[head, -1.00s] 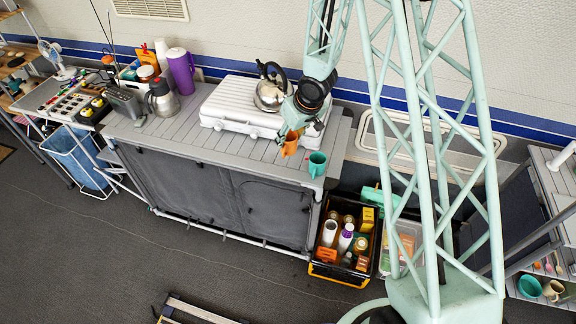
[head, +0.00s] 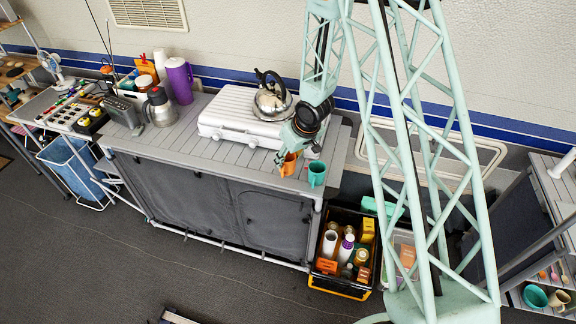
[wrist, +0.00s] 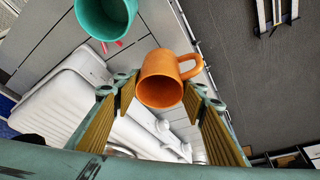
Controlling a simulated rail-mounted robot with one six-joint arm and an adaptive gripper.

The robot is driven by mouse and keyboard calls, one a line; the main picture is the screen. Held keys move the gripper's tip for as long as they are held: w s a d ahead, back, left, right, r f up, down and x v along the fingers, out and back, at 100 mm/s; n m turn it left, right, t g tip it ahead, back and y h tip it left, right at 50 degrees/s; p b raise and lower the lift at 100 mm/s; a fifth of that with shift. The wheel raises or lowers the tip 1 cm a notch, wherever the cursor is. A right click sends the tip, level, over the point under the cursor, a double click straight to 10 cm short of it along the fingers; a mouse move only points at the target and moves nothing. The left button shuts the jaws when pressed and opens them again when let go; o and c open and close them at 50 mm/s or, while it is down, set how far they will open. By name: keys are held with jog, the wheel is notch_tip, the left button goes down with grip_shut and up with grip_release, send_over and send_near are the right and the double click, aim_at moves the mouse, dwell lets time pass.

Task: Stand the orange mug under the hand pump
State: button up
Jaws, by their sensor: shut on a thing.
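The orange mug (head: 289,166) is at the right end of the grey counter, just left of a teal mug (head: 316,174). My gripper (head: 293,150) comes down over it from above and is shut on it. In the wrist view the orange mug (wrist: 160,90) sits between the two finger pads of my gripper (wrist: 158,97), with its handle toward the upper right. I cannot tell whether its base touches the counter. I cannot make out the hand pump for sure in either view.
A white stove (head: 240,128) with a kettle (head: 271,97) stands behind the mugs. A purple flask (head: 179,80) and a steel jug (head: 160,107) are further left. A crate of bottles (head: 316,268) sits on the floor below the counter's right end. The counter's front strip is clear.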

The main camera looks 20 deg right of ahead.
aim_at(288, 164)
jog(key=shift+f+b, duration=0.35)
jog(key=shift+f, duration=1.5)
jog(key=shift+f, duration=0.2)
jog(key=o, duration=0.9)
jog(key=shift+c, duration=0.2)
jog(key=shift+r, duration=0.2)
jog(key=shift+s+r, duration=0.1)
jog(key=shift+r, duration=0.25)
jog(key=p+v, duration=0.2)
jog(key=v, duration=0.9)
jog(key=shift+s+d+r, duration=0.1)
